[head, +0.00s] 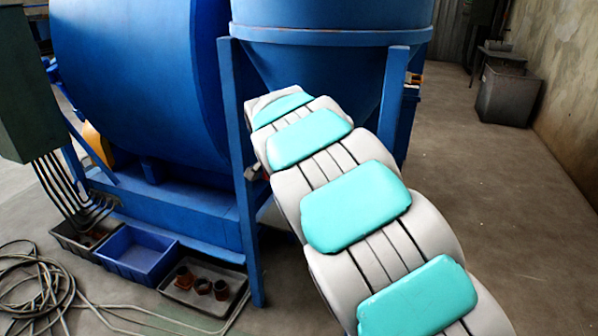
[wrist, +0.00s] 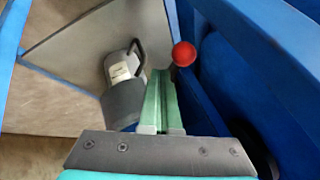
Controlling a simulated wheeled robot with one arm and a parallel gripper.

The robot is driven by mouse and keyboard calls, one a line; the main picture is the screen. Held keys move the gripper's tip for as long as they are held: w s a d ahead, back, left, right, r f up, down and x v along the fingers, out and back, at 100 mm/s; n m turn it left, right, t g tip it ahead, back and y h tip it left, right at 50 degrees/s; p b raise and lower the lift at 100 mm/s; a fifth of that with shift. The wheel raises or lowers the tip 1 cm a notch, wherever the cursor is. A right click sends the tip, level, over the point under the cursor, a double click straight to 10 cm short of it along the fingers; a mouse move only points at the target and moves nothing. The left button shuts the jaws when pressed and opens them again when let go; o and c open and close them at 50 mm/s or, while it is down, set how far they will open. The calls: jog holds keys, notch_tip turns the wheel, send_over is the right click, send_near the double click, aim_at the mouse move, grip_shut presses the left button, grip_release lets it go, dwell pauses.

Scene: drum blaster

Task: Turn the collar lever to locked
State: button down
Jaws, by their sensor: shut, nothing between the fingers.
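In the wrist view a red ball knob (wrist: 183,54), apparently the end of the collar lever, stands against the blue machine. Its stem is mostly hidden and its setting cannot be read. My gripper (wrist: 160,76) has its green fingers shut and empty. The fingertips are just left of and below the knob in the picture; I cannot tell whether they touch it or its stem. In the head view my arm reaches to the blue hopper (head: 335,55), and it hides the gripper and lever.
Left of the fingers is a grey cylinder (wrist: 124,100) with a pale label and dark handle. Blue posts (head: 240,170) flank the hopper beside the blue drum (head: 140,85). A blue bin (head: 137,262), a tray of rusty parts (head: 180,297) and hoses (head: 35,290) lie at lower left.

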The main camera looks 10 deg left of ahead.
jog(key=shift+w+a+r+p, duration=0.1)
jog(key=shift+w+a+p, duration=0.2)
jog(key=shift+w+a, duration=0.9)
jog(key=shift+w+a+p, duration=0.15)
jog(key=shift+w+a, duration=0.25)
jog(key=shift+w, duration=0.2)
jog(key=shift+w+a+p, duration=0.15)
jog(key=shift+w+a, duration=0.2)
jog(key=shift+w, duration=0.2)
